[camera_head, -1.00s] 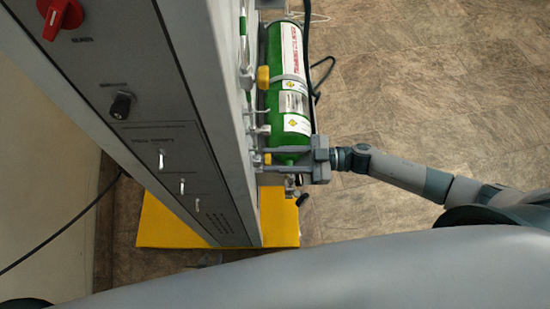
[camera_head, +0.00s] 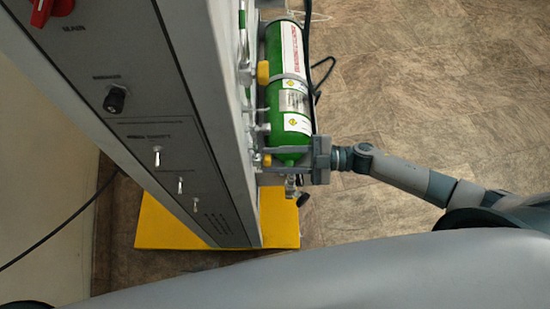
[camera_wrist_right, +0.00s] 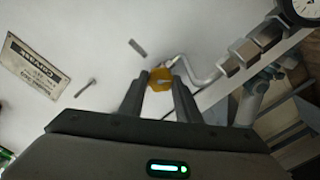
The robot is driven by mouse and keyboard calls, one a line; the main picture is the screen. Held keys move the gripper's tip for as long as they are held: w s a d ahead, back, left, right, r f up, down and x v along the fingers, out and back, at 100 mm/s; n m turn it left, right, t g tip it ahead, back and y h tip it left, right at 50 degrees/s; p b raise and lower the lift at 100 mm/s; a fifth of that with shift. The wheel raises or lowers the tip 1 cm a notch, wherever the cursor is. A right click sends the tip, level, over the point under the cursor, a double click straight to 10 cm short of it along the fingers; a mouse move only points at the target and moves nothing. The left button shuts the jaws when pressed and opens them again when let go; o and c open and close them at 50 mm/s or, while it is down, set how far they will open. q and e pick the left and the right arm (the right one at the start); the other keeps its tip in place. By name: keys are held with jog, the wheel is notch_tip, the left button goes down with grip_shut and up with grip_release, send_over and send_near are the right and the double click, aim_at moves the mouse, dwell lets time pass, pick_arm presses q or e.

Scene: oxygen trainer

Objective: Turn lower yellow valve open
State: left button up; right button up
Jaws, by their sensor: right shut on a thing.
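The lower yellow valve (camera_head: 267,160) is a small knob on the side of the grey panel, near the lower end of the green cylinder. My right gripper (camera_head: 266,161) reaches it from the right, its fingers passing by the cylinder's lower end. In the right wrist view the yellow knob (camera_wrist_right: 160,80) sits between the fingertips of my right gripper (camera_wrist_right: 160,88), which are shut on it. The fingers and cylinder partly hide the valve in the head view. My left gripper is not in view.
An upper yellow valve (camera_head: 263,73) is beside the green cylinder (camera_head: 288,100). The panel front (camera_head: 130,130) carries a red knob (camera_head: 48,10) and several switches. A yellow base (camera_head: 160,225) lies below. A metal pipe (camera_wrist_right: 205,78) and a gauge (camera_wrist_right: 303,8) are near the gripper.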

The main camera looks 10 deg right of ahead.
pick_arm(q)
jog(key=shift+w+r, duration=0.15)
jog(key=shift+w, duration=0.25)
pick_arm(e)
jog(key=o, duration=1.1)
jog(key=shift+c, duration=0.2)
pick_arm(q)
jog(key=shift+s+f, duration=0.1)
jog(key=shift+f, duration=0.1)
pick_arm(e)
jog(key=shift+d, duration=0.1)
pick_arm(q)
jog(key=shift+s+a+g+y+b, duration=0.3)
jog(key=shift+s+a+g+b, duration=0.95)
jog(key=shift+b, duration=0.55)
pick_arm(e)
jog(key=s+d, duration=0.3)
jog(key=d, duration=1.4)
jog(key=shift+s, duration=0.2)
pick_arm(q)
jog(key=shift+a, duration=0.1)
